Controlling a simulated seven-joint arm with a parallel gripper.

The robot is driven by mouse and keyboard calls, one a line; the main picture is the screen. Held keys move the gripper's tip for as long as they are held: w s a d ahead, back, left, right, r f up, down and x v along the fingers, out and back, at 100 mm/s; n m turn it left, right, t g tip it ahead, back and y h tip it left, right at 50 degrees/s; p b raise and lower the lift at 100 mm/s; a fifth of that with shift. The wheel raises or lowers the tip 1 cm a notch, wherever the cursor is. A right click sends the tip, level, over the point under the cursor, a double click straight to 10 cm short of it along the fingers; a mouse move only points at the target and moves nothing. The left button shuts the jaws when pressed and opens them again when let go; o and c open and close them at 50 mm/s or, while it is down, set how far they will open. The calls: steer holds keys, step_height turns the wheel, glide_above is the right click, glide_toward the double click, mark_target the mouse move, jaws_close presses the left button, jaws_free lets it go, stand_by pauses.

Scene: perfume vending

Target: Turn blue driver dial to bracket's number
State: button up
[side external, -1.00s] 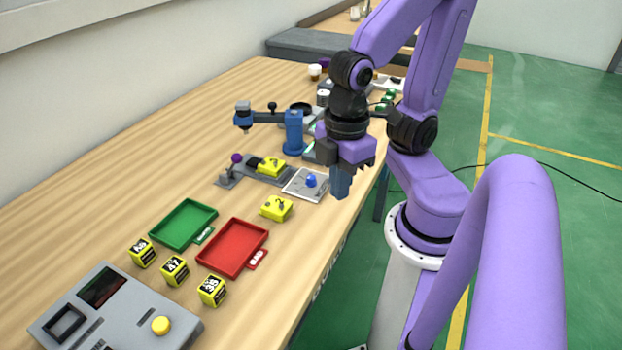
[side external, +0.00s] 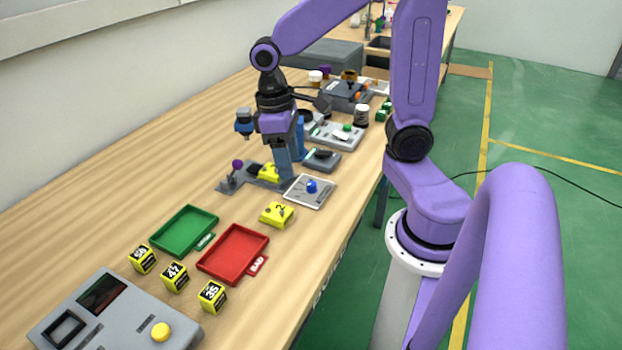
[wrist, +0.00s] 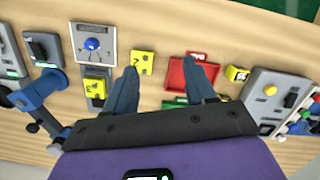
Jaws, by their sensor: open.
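The blue driver dial (side external: 311,187) sits on a pale square plate (side external: 299,196) near the table's front edge; it also shows in the wrist view (wrist: 93,44). A yellow bracket (side external: 277,214) with a dark mark like a 2 lies loose beside the plate, and also shows in the wrist view (wrist: 143,62). Another yellow bracket (wrist: 95,87) sits in a grey fixture, partly hidden by my gripper in the side view. My gripper (wrist: 163,84) is open and empty, fingers pointing down, and in the side view it overlaps the fixture. Its height is unclear.
A green tray (side external: 160,242), a red tray (side external: 206,266), yellow numbered cubes (side external: 176,276) and a grey console (side external: 125,335) lie nearer the camera. Other devices crowd the far end. The wall side is clear.

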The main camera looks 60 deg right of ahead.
steer(key=w+d+f+m+g+y, duration=0.1)
steer(key=w+d+m, duration=0.65)
steer(key=d, duration=0.35)
steer(key=m+y, duration=0.2)
steer(key=m, duration=0.3)
glide_toward(312, 183)
steer(key=shift+g, duration=0.3)
steer(key=x, duration=0.8)
steer(key=shift+w+a+f, duration=0.1)
steer(key=shift+w+f, duration=0.15)
steer(key=shift+f, duration=0.2)
steer(key=c, duration=1)
